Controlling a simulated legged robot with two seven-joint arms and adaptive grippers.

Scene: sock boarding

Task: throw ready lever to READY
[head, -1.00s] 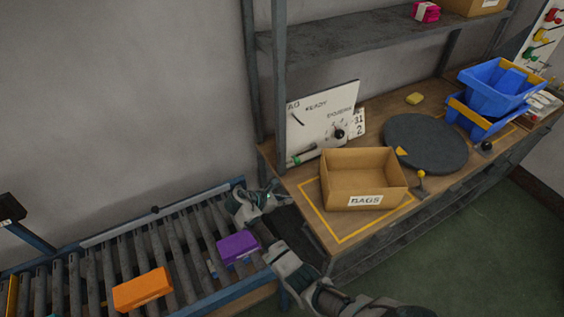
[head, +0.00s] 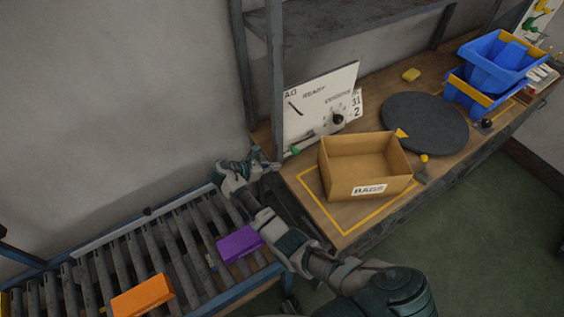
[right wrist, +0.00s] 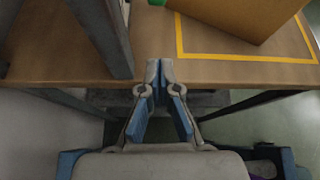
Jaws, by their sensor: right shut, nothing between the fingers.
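A white board (head: 320,100) with the word READY stands upright on the wooden bench, behind the cardboard box. A lever with a green end (head: 295,151) sits low at the board's left front, beside the shelf post. A bit of green (right wrist: 157,2) shows at the top edge of the right wrist view. My right gripper (head: 268,160) is shut and empty, just left of the bench's near-left corner and apart from the lever. In the right wrist view its fingertips (right wrist: 160,66) meet in front of the bench edge. My left gripper is out of view.
A cardboard box (head: 383,183) labelled BAGS stands inside a yellow outline on the bench. A dark metal shelf post (head: 277,85) rises left of the board. A purple block (head: 240,243) and an orange block (head: 142,297) lie on the roller conveyor (head: 165,243).

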